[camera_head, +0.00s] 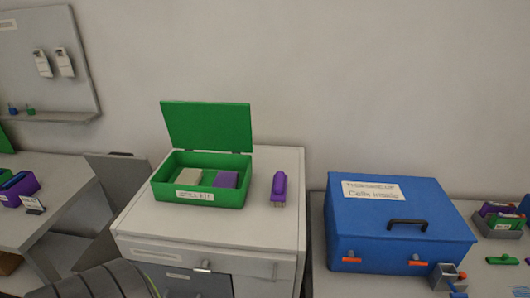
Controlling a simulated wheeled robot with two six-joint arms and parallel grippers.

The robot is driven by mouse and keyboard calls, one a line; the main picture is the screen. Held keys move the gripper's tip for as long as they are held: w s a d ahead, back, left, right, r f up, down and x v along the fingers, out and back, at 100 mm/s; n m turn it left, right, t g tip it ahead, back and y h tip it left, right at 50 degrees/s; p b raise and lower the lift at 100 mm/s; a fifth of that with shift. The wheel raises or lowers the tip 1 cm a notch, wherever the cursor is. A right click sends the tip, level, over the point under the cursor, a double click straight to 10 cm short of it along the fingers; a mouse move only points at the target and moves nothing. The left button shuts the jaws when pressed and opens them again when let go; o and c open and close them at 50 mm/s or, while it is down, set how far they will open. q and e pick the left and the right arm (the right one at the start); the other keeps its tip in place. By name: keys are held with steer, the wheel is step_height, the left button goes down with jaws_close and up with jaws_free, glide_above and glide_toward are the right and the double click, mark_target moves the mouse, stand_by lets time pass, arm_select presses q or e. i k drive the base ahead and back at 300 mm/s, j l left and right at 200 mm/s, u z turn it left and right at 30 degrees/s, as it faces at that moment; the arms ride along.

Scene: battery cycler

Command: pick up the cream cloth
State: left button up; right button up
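A small folded cream item (188,176), which looks like the cream cloth, lies in the left part of an open green box (225,197). The box stands on a white cabinet, with its lid raised at the back and a label on its front that seems to read "SPILL KIT". A purple block (226,179) lies in the same box, to the right of the cream item. The front wall hides the lower part of both. Neither of my grippers is in view.
A large blue case (440,235) with a black handle stands further right. A purple bin (20,190) sits on the left table. The cabinet top in front of the box is clear.

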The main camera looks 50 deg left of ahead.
mark_target(189, 177)
steer(key=u, duration=2)
steer(key=j+z, duration=0.15)
steer(key=j, duration=1)
